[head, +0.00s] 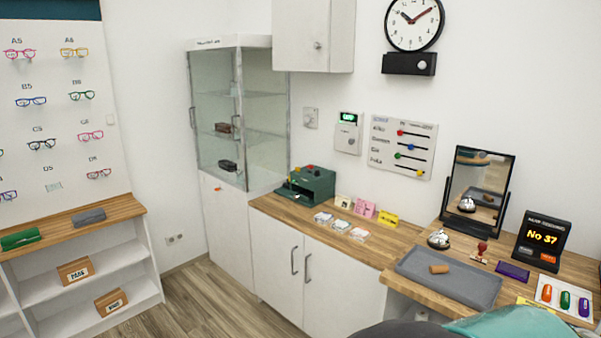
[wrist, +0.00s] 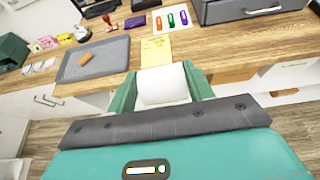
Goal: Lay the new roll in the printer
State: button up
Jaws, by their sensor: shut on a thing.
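My gripper (wrist: 162,84) is shut on a white roll (wrist: 163,88), held between its two green fingers above the floor in front of the counter edge. The fingers and roll are not visible in the head view. A dark green box-like machine (head: 311,184) with coloured knobs on top stands at the left of the counter by the glass cabinet; it seems to be the printer. Its inside cannot be made out. Part of it shows at the left edge of the wrist view (wrist: 11,52), well away from my gripper. A small brown cylinder (head: 439,269) lies on a grey tray (head: 465,292).
A bell (head: 438,240), stamp (head: 480,253), mirror (head: 478,185) and number display (head: 543,240) stand on the right counter. Small cards (head: 340,226) lie right of the green machine. A yellow note (wrist: 156,49) lies beyond the roll.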

jog(key=w+a+f+n+t+y, duration=0.2)
jog(key=w+a+f+n+y, duration=0.15)
jog(key=w+a, duration=0.8)
jog(key=w+a+f+n+t+y, duration=0.2)
jog(key=w+a+f+n, duration=0.15)
jog(key=w+a, duration=0.85)
jog(key=w+a+f+n+y, duration=0.1)
jog(key=w+a+f+y, duration=0.1)
jog(key=a+f, duration=0.5)
jog(key=w+a+f+n+y, duration=0.1)
jog(key=w+a+f+y, duration=0.15)
jog(key=a+f, duration=0.5)
jog(key=s+f, duration=0.4)
jog(key=f, duration=0.6)
jog(key=shift+s+d+f+h, duration=0.2)
jog(key=shift+s+h, duration=0.1)
jog(key=shift+s, duration=0.1)
